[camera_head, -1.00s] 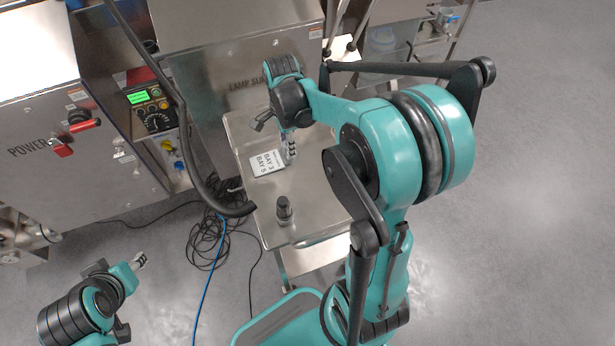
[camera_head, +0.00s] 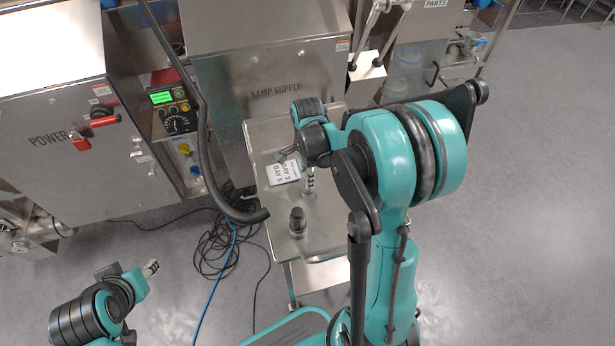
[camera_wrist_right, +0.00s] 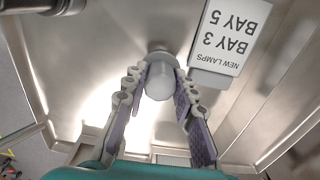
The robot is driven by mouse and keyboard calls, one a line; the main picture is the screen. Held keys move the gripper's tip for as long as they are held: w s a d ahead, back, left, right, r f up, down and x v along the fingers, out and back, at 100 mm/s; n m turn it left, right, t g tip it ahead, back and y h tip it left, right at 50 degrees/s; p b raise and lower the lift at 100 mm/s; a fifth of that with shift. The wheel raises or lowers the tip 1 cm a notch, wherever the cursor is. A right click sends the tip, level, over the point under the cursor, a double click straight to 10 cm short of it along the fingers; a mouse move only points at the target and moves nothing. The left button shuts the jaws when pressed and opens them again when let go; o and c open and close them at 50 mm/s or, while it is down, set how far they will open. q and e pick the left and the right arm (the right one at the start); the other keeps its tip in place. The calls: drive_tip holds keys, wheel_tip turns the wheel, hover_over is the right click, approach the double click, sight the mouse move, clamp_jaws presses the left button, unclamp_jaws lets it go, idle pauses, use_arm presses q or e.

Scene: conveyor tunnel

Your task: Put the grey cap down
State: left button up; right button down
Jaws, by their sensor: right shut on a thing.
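The grey cap (camera_wrist_right: 159,82) is a small pale cylinder between the two fingers of my right gripper (camera_wrist_right: 160,76) in the right wrist view. The gripper is shut on it, over the steel tray table. In the head view my right gripper (camera_head: 309,181) is beside the white label card, and the cap cannot be made out there. Whether the cap touches the metal surface is unclear. My left gripper (camera_head: 151,267) is low at the left in the head view, away from the table; its jaws are too small to read.
The steel table (camera_head: 268,137) carries a white card (camera_head: 284,172) reading "BAY 3 BAY 5" and a dark cylinder (camera_head: 297,221) near its front. The lamp supply cabinet (camera_head: 265,60) stands behind. A black hose (camera_head: 207,160) hangs left, above coiled cables (camera_head: 218,250).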

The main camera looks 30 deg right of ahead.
drive_tip(key=shift+f, duration=0.15)
drive_tip(key=c, duration=1.2)
unclamp_jaws()
drive_tip(key=shift+r, duration=0.25)
wheel_tip(320, 180, up, 11)
drive_tip(key=p, duration=0.4)
drive_tip(key=shift+s+a+r+n+t+p, duration=0.1)
drive_tip(key=shift+s+a+r+n+t, duration=1.35)
drive_tip(key=shift+n, duration=2)
drive_tip(key=shift+s+a+r+n+t+p, duration=0.2)
drive_tip(key=shift+s+a+n+t, duration=0.75)
drive_tip(key=shift+s+a+n, duration=1.9)
drive_tip(key=shift+s+a+r+n+t, duration=1.15)
drive_tip(key=shift+s+n, duration=0.3)
drive_tip(key=shift+n, duration=2.55)
